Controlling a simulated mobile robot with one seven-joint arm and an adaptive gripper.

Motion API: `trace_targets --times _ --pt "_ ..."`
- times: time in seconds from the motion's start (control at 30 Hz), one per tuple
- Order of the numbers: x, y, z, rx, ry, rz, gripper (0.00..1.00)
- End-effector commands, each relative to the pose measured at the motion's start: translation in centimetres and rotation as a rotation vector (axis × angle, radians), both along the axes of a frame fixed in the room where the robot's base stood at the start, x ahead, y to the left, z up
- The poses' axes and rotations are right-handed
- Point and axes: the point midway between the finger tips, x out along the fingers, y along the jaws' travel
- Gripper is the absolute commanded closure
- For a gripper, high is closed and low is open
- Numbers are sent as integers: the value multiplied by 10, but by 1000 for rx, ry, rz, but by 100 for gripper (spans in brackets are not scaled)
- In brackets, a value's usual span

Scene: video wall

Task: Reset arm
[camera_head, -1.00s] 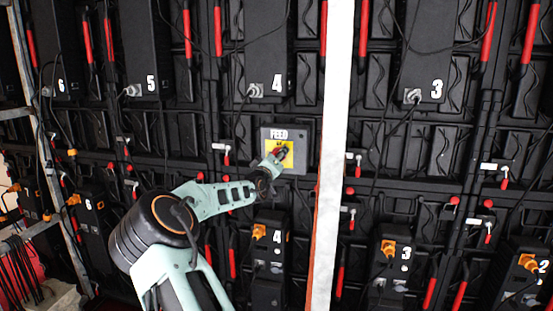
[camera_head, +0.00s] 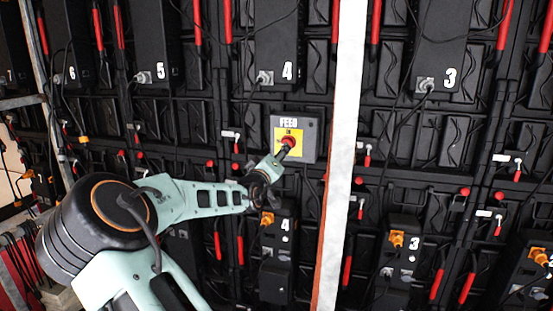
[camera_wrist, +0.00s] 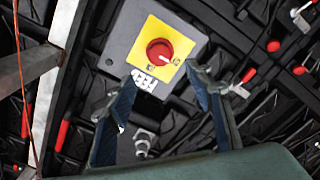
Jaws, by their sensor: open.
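My arm reaches in from the lower left in the head view. My gripper (camera_head: 278,158) is in front of the lower part of a grey box labelled FEED (camera_head: 309,140). The box has a yellow plate with a red round knob (camera_head: 289,142). In the wrist view, my gripper (camera_wrist: 165,85) has its two fingers apart with nothing between them. The red knob (camera_wrist: 160,51) shows just beyond the fingertips. I cannot tell whether a fingertip touches the box.
A white vertical post (camera_head: 340,150) stands just right of the box. Black panels with red handles, cables and numbered black units (camera_head: 275,55) fill the wall. A grey metal frame (camera_head: 45,100) stands at the left.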

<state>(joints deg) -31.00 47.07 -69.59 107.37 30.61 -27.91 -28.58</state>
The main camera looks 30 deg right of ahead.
Motion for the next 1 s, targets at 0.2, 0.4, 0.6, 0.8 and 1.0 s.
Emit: trace_targets --times 0.2,0.4,0.6,0.8,1.0 --pt "-8 9 0 0 0 0 52" --pt "-9 9 0 0 0 0 52" --pt "-9 9 0 1 0 -1 52" --pt "-8 10 -1 11 -3 2 52" --pt "-4 28 -19 182 -46 48 52"
